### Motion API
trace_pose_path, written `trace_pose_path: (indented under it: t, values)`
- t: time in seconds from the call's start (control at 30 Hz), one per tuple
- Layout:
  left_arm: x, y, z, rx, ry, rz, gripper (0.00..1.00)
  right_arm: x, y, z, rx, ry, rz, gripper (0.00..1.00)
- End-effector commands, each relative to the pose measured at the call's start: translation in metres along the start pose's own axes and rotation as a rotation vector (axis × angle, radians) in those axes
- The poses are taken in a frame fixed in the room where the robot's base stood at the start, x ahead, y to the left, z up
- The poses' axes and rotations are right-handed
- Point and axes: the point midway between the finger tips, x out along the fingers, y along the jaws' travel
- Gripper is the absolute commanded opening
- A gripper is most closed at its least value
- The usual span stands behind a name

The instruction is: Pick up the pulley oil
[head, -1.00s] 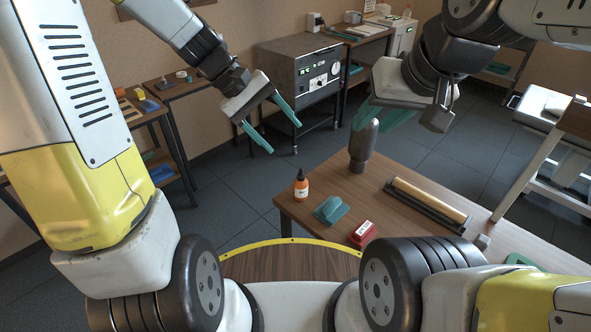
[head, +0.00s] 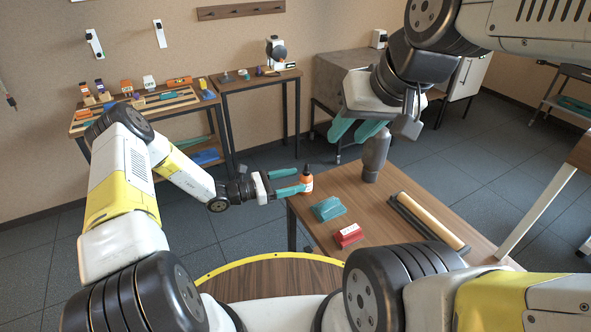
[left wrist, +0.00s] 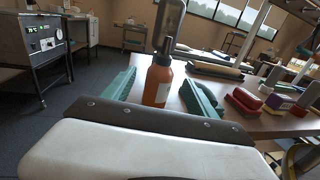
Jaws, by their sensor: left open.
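The pulley oil appears to be the small orange bottle with a black nozzle cap (head: 307,181), standing upright at the table's left edge. It also shows in the left wrist view (left wrist: 158,82). My left gripper (head: 304,181) is level and open, its teal fingers pointing right at the bottle. In the left wrist view the bottle stands between the two fingers, with visible gaps on both sides near the fingertips. My right gripper (head: 356,132) hangs above the back of the table, its two teal fingers apart, with nothing seen between them.
On the wooden table (head: 400,180) are a dark grey rounded post (head: 375,157) behind the bottle, a teal object (head: 328,208), a red block (head: 348,235) and a tan roller in a dark tray (head: 432,220). Side tables with small items stand along the back wall.

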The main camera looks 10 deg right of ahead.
Motion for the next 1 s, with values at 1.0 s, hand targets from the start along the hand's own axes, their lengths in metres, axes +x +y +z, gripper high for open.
trace_pose_path:
  t: [1.0]
  values:
    - [0.079,0.000,-0.009,-0.012,-0.006,0.010,0.53,0.000,0.000,0.000,0.000,0.000,0.000,0.36]
